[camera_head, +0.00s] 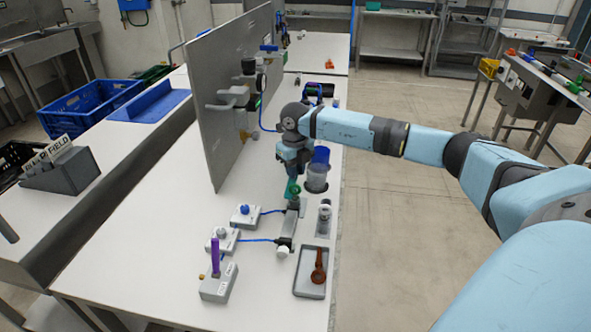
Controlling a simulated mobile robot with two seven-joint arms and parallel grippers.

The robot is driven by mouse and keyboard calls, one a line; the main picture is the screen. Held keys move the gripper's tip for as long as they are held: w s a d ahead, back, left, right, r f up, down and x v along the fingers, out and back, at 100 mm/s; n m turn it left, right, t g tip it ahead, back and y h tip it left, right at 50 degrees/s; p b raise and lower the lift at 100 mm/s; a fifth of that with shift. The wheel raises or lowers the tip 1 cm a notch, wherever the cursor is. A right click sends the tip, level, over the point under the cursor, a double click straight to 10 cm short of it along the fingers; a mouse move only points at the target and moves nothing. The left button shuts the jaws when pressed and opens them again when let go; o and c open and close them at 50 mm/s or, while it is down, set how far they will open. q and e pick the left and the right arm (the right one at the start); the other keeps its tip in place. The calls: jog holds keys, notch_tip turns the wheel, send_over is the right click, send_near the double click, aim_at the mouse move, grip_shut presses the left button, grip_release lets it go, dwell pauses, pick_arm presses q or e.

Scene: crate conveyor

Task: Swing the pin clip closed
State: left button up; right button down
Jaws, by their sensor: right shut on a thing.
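My right gripper (293,192) reaches in from the right and points down at the white bench. Its fingers are shut on a small green part (293,187), at the far end of a narrow grey fixture (287,232). I cannot tell for certain which piece is the pin clip; it is small here and partly hidden by the gripper. A grey block (219,284) with an upright purple pin (215,257) stands at the near left. My left gripper is not in view.
A tray (310,272) holds a brown tool (318,266). A blue-topped cup (317,172) stands close to the right of the gripper. A tall grey panel (228,90) rises behind left.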

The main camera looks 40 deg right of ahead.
jog(key=shift+r, duration=0.1)
jog(key=c, duration=1.1)
grip_release()
notch_tip(320, 180, up, 14)
jog(key=shift+f, duration=0.1)
jog(key=shift+d, duration=0.1)
